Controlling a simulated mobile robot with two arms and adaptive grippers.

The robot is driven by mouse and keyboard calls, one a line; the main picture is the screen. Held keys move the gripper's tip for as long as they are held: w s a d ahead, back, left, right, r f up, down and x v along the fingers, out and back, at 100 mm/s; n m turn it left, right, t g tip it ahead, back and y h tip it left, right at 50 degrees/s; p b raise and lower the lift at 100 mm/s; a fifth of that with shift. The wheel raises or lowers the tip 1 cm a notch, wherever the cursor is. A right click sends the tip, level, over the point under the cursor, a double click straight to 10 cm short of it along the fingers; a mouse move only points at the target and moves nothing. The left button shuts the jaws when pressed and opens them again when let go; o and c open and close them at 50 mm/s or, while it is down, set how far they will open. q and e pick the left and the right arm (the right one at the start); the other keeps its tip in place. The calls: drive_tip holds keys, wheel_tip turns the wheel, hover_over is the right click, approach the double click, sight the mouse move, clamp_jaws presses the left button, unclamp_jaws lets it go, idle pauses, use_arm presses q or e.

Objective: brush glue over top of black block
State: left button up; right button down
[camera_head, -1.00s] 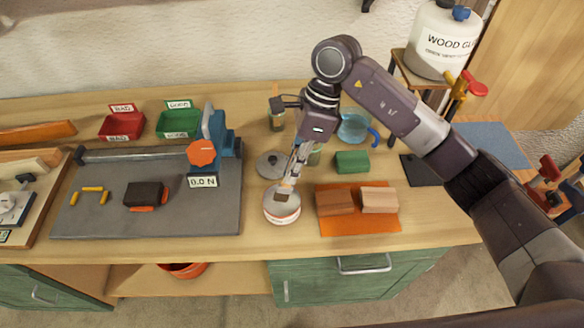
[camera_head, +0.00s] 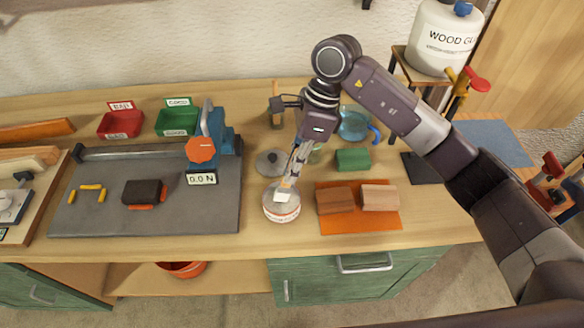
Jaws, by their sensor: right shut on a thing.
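The black block (camera_head: 144,192) lies on the grey plate (camera_head: 100,216) at the left, with orange pieces showing under its edge. A round white glue pot (camera_head: 281,209) stands open on the bench in the middle. My right gripper (camera_head: 297,160) points down over the pot and is shut on a brush (camera_head: 285,190). The brush's pale tip is at the pot's mouth; how deep it reaches is unclear. My left gripper is not in view.
A blue clamp with an orange knob (camera_head: 200,149) and a display stands on the plate's right end. A round lid (camera_head: 271,162) lies behind the pot. Brown blocks (camera_head: 335,200) rest on an orange mat (camera_head: 360,224). Red (camera_head: 120,124) and green bins (camera_head: 177,121) stand behind.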

drive_tip(key=shift+s+f+b, duration=0.1)
drive_tip(key=shift+f+b, duration=0.1)
drive_tip(key=shift+b, duration=0.2)
idle(1.5)
drive_tip(key=shift+r, duration=0.1)
drive_tip(key=shift+r+p, duration=0.45)
drive_tip(key=shift+r, duration=0.5)
drive_tip(key=shift+r+p, duration=0.95)
drive_tip(key=shift+r, duration=1.65)
